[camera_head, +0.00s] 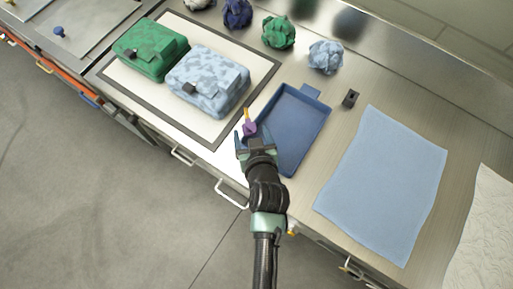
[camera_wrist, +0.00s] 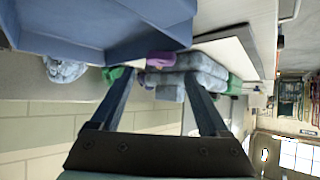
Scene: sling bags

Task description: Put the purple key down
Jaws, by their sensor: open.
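The purple key (camera_head: 250,128), with an orange-yellow end pointing away from my arm, shows just ahead of my gripper (camera_head: 256,143) at the left edge of the blue tray (camera_head: 308,113). In the wrist view a purple piece (camera_wrist: 160,58) shows beyond and between the spread fingers of my gripper (camera_wrist: 160,76), beside the blue tray wall (camera_wrist: 95,35). My gripper is open. I cannot tell whether the key touches a finger or what it rests on.
A light blue bag (camera_head: 208,80) and a green bag (camera_head: 150,50) lie on a dark-edged white mat (camera_head: 205,122). Crumpled cloth balls, including a green one (camera_head: 278,32), line the back. A small dark block (camera_head: 350,98) and a flat blue cloth (camera_head: 385,185) lie right of the tray.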

